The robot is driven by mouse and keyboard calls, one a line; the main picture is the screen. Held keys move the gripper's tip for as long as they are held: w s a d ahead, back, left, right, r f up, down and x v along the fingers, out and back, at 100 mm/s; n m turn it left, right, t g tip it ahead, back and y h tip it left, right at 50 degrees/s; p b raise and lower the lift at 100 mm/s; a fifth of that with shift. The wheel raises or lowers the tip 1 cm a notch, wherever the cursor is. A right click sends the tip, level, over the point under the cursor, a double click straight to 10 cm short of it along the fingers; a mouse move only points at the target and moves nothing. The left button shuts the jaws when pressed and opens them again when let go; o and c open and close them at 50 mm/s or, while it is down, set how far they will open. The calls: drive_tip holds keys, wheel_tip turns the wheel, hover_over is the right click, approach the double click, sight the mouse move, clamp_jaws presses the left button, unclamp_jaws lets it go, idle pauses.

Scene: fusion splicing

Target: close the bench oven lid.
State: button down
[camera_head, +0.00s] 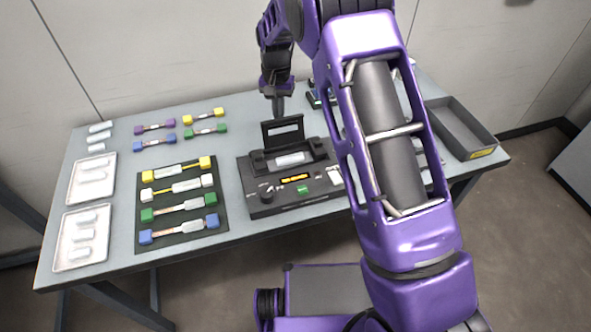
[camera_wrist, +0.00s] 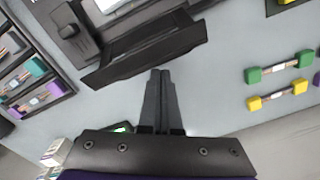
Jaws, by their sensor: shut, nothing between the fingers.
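The bench oven appears to be the black bench unit (camera_head: 262,200) in the middle of the table. Its lid (camera_head: 271,131) stands raised at the back, showing the bay with a pale piece (camera_head: 294,159) inside. My gripper (camera_head: 278,114) points down behind the raised lid. In the wrist view my gripper (camera_wrist: 161,74) is shut and empty, its tips very close to the dark lid (camera_wrist: 150,50); I cannot tell whether they touch. Part of the unit's body (camera_wrist: 68,30) shows beyond the lid.
A black mat (camera_head: 143,190) with several coloured connector pairs lies left of the unit. More pairs (camera_head: 205,129) lie behind it. White trays (camera_head: 66,240) are at far left. A grey bin (camera_head: 459,128) stands at right. A small device (camera_wrist: 122,127) sits near my gripper.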

sight(287, 154)
drive_tip(key=shift+s+d+f+b, duration=0.1)
drive_tip(key=shift+s+d+b, duration=0.1)
drive_tip(key=shift+s, duration=0.5)
drive_tip(key=shift+s+d+f+b, duration=0.1)
drive_tip(key=shift+s+d, duration=0.05)
drive_tip(key=shift+s, duration=0.55)
drive_tip(key=shift+s+d+r+b, duration=0.1)
drive_tip(key=shift+s+d+b, duration=0.2)
drive_tip(key=shift+s, duration=0.85)
drive_tip(key=shift+s+d+r+b, duration=0.1)
drive_tip(key=shift+s+d, duration=0.3)
drive_tip(key=shift+s, duration=0.75)
wheel_tip(287, 154, up, 7)
drive_tip(key=w+p, duration=0.1)
drive_tip(key=p, duration=0.4)
drive_tip(key=shift+w+a, duration=0.15)
drive_tip(key=shift+a, duration=0.05)
